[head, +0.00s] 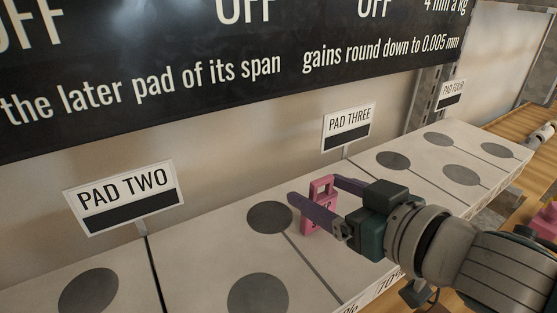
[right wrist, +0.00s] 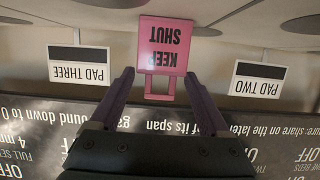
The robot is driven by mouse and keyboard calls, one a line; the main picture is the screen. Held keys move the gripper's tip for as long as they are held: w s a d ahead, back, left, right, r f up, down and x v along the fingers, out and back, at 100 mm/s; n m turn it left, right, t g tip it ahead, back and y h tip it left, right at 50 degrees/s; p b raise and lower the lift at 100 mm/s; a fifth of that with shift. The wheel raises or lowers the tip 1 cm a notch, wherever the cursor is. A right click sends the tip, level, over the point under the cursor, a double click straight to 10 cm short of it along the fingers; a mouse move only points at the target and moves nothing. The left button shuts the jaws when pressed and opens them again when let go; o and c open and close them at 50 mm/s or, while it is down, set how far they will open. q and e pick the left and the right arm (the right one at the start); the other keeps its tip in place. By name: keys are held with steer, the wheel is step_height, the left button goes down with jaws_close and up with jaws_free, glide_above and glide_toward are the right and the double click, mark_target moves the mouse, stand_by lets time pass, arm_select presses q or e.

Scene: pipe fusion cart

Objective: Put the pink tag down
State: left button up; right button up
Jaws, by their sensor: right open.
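The pink tag (head: 305,223), with a loop handle, is upright at the pale pad top, right of a dark disc. It seems to rest there, though its lower edge is partly behind a finger. My right gripper (head: 314,190) is open, with its purple fingers on either side of the tag's upper part. In the right wrist view the tag (right wrist: 164,45) reads KEEP SHUT upside down, and its handle lies between the spread fingertips (right wrist: 159,80) with gaps on both sides. My left gripper is not in view.
The pale pad bench (head: 205,265) has several dark discs and dividing lines. Signs PAD TWO (head: 124,197), PAD THREE (head: 349,126) and PAD FOUR (head: 450,95) stand along its back, under a black board (head: 200,70). A pink object (head: 545,222) lies at the right edge on wood.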

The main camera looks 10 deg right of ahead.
steer(key=shift+w+a+f, duration=0.2)
steer(key=shift+w, duration=0.2)
steer(key=shift+r, duration=0.1)
steer(key=c, duration=1.2)
